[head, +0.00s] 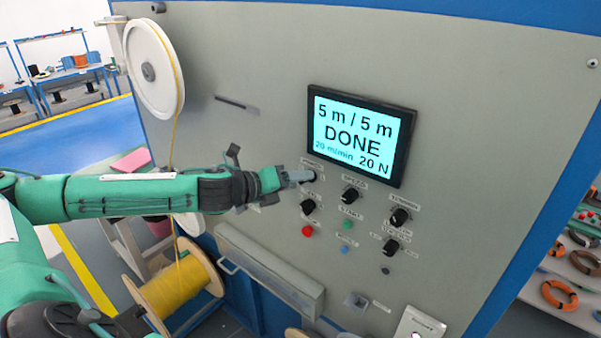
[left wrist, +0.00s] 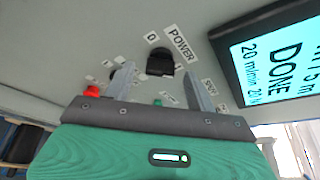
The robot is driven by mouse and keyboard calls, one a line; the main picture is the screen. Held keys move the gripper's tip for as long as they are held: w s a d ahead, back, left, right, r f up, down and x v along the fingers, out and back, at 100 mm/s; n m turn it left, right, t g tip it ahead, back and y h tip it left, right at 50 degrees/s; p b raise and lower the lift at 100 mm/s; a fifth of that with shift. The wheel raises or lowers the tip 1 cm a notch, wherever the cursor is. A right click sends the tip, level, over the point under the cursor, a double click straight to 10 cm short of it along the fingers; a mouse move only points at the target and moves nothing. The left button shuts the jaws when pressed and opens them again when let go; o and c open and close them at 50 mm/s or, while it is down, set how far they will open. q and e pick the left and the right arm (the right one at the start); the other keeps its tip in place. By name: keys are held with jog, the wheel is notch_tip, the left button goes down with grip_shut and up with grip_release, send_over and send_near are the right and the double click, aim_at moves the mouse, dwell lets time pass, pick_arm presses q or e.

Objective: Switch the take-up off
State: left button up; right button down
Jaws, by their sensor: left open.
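The grey machine panel (head: 450,120) carries a screen (head: 360,135) reading "5 m / 5 m DONE", "20 m/min", "20 N". A black knob (head: 311,176) sits below the screen's left corner. In the left wrist view this knob (left wrist: 160,62) has the label POWER and a "0" beside it. My left gripper (head: 298,177) is open at the knob. In the left wrist view, the knob shows between my left gripper's two fingers (left wrist: 159,74); I cannot tell whether they touch it. My right gripper is in neither view.
Other black knobs (head: 350,194) (head: 399,217) (head: 391,247) (head: 308,206), a red button (head: 307,231), a green button (head: 347,225) and a blue button (head: 345,249) are close by. A yellow cable spool (head: 178,288) stands lower left, below a white wheel (head: 152,65).

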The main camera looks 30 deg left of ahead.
pick_arm(q)
jog(key=shift+p+x, duration=0.4)
jog(key=shift+x, duration=0.6)
jog(key=c, duration=1)
jog(key=shift+f, duration=0.1)
